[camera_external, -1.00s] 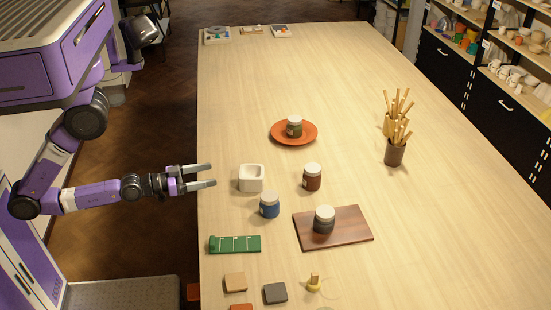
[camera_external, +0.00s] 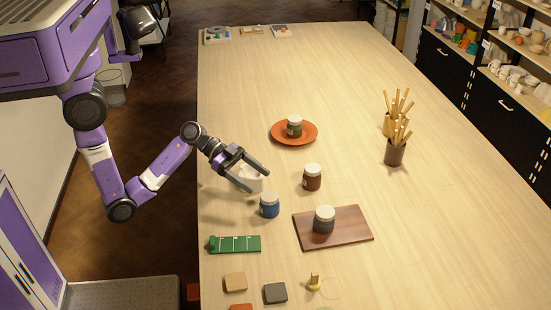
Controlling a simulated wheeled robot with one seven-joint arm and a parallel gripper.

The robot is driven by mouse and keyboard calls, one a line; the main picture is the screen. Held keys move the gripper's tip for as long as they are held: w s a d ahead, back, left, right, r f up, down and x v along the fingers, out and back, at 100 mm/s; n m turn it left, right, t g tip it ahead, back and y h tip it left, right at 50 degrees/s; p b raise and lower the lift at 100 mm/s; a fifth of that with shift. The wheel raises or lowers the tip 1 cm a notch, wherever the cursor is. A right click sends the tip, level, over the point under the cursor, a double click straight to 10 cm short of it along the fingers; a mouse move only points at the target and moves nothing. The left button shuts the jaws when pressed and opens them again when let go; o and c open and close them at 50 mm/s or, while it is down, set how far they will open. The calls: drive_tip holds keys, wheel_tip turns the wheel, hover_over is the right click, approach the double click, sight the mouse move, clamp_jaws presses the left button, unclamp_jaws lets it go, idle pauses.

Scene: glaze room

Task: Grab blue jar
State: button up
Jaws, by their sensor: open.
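The blue jar (camera_external: 269,206) with a white lid stands upright on the table, left of the wooden board. My gripper (camera_external: 259,178) is open, above the table and a little behind the blue jar. I see nothing held between the fingers.
A dark jar (camera_external: 324,221) is on the wooden board (camera_external: 353,236). A green strip (camera_external: 234,244) lies in front. A green jar (camera_external: 294,127) sits on an orange plate (camera_external: 311,138). The table's right side is mostly clear.

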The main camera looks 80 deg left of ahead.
sight(268, 195)
drive_tip(key=shift+s+d+f+m+g, duration=0.4)
drive_tip(key=shift+d+f+m, duration=0.05)
drive_tip(key=shift+d+m, duration=0.1)
drive_tip(key=p+x, duration=0.2)
drive_tip(key=x, duration=0.5)
drive_tip(key=shift+w, duration=0.2)
drive_tip(key=shift+c, duration=0.3)
clamp_jaws()
drive_tip(key=shift+r, duration=0.1)
